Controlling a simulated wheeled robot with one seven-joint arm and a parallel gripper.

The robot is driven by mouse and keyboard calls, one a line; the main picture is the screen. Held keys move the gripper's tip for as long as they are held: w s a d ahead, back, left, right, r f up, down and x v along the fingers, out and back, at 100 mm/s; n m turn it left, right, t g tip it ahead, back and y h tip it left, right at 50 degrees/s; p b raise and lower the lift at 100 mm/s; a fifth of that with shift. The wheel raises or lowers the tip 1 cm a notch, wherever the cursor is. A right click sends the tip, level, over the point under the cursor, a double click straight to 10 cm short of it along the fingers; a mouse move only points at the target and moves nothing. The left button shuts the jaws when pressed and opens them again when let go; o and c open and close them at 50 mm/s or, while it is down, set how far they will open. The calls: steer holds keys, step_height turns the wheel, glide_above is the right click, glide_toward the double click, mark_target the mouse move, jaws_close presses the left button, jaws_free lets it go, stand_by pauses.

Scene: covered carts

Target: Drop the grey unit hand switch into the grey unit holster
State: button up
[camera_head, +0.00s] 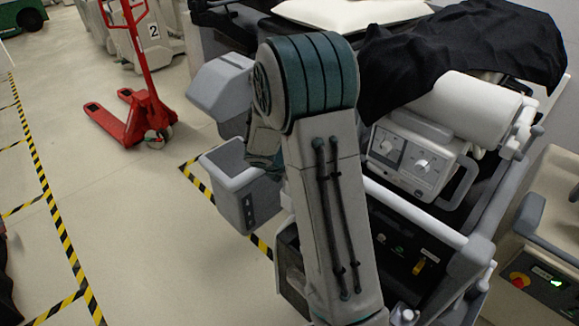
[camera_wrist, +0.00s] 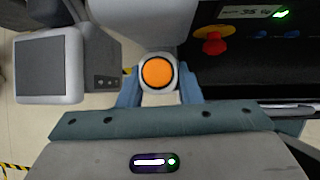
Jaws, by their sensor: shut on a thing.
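In the wrist view, my gripper (camera_wrist: 159,92) is shut on the grey hand switch (camera_wrist: 144,60), whose round orange button faces the camera. The blue fingers are on either side of it. A rounded light grey body (camera_wrist: 140,18) lies just beyond the switch; I cannot tell whether they touch. I cannot pick out the grey unit holster for certain.
An open grey bin (camera_head: 243,172) hangs beside the cart; it also shows in the wrist view (camera_wrist: 75,65). A black cloth (camera_head: 465,50) covers the cart's top. A red pallet truck (camera_head: 135,105) stands on open floor at the left.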

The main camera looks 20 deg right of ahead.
steer(key=shift+w+r+g+p, duration=0.3)
steer(key=shift+w+g+p, duration=0.1)
steer(key=shift+p, duration=1.25)
step_height(320, 180, down, 3)
steer(key=b, duration=0.3)
steer(key=shift+d+f, duration=0.1)
steer(key=shift+f, duration=0.1)
steer(key=shift+f+b, duration=0.6)
steer(key=shift+b, duration=0.05)
steer(key=o, duration=1)
steer(key=shift+o, duration=0.2)
